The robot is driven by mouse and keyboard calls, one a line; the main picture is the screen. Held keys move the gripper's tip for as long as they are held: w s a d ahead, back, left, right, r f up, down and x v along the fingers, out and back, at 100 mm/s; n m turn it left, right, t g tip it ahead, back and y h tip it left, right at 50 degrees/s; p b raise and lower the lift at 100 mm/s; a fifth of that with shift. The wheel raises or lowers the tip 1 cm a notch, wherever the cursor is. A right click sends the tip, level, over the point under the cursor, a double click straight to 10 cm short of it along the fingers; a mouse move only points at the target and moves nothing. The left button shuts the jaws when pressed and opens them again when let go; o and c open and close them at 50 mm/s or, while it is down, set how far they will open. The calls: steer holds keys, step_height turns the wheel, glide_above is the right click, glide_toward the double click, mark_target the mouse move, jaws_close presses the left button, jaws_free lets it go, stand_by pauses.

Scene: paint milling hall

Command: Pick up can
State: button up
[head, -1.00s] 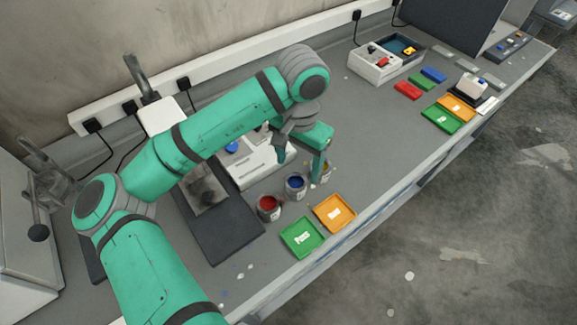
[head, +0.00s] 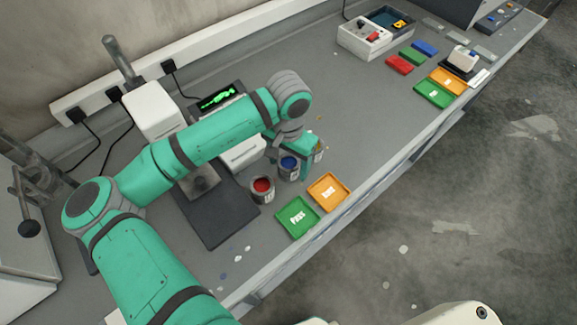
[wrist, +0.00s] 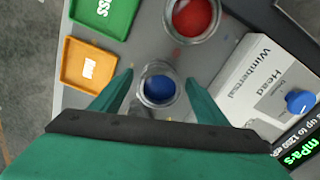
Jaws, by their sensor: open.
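Small open paint cans stand in a row on the grey bench. The can of blue paint (head: 289,164) is the middle one, and it also shows in the wrist view (wrist: 159,88). A can of red paint (head: 262,188) is to its left, and a can of yellow paint (head: 319,152) to its right is mostly hidden behind a finger. My gripper (head: 291,170) is open and low over the row. In the wrist view its fingers (wrist: 159,76) lie on either side of the blue can, with gaps showing. The blue can stands upright.
A green PASS tray (head: 298,217) and an orange tray (head: 328,192) lie near the bench's front edge. A white viscometer-like device (wrist: 265,85) stands close behind the cans. The bench right of the cans is clear up to the coloured blocks (head: 400,65).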

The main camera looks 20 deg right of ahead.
steer(key=shift+f, duration=0.3)
steer(key=shift+c, duration=0.6)
steer(key=c, duration=1.1)
steer(key=shift+r, duration=0.1)
steer(key=shift+c, duration=0.2)
